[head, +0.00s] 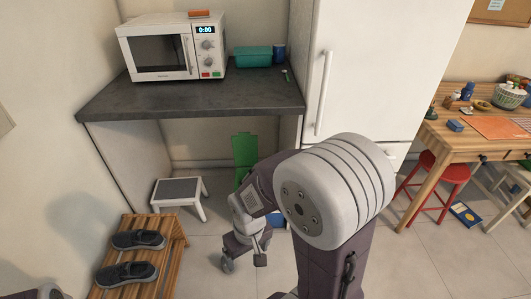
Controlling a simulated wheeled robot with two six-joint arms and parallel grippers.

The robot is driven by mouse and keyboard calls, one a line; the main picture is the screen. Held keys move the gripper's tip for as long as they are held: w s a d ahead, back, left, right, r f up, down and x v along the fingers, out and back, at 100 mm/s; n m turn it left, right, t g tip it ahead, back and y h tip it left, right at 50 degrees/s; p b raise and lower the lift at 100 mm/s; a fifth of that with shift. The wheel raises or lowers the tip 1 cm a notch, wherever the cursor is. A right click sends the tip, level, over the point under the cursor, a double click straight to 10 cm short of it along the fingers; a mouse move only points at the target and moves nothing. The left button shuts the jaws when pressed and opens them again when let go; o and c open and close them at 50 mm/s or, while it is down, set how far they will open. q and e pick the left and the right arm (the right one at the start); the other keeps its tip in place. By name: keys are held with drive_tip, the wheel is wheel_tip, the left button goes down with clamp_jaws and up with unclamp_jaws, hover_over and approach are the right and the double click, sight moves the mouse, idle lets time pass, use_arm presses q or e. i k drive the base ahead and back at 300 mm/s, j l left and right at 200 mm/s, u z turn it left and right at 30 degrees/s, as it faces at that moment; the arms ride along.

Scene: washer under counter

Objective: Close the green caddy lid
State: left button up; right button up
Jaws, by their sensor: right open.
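The green caddy (243,176) stands on the floor in the opening under the counter. Its lid (245,148) is raised and stands upright above the body. My right arm covers the caddy's right side and lower part. My right gripper (245,257) is open and points down, in front of the caddy and below it in the picture. I see nothing between its fingers. My left gripper is not in view; only a bit of my left arm shows at the bottom left corner.
A step stool (180,190) stands left of the caddy, and a wooden rack (172,262) with dark shoes is nearer. The dark counter (180,98) overhangs the caddy and carries a microwave (150,55) and a teal box (253,57). A white fridge (375,60) stands right.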

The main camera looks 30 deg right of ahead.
sight(244, 145)
drive_tip(key=z, duration=0.95)
drive_tip(key=i+u, duration=0.15)
drive_tip(key=i, duration=0.45)
drive_tip(key=i+l+u, duration=0.15)
drive_tip(key=i, duration=0.45)
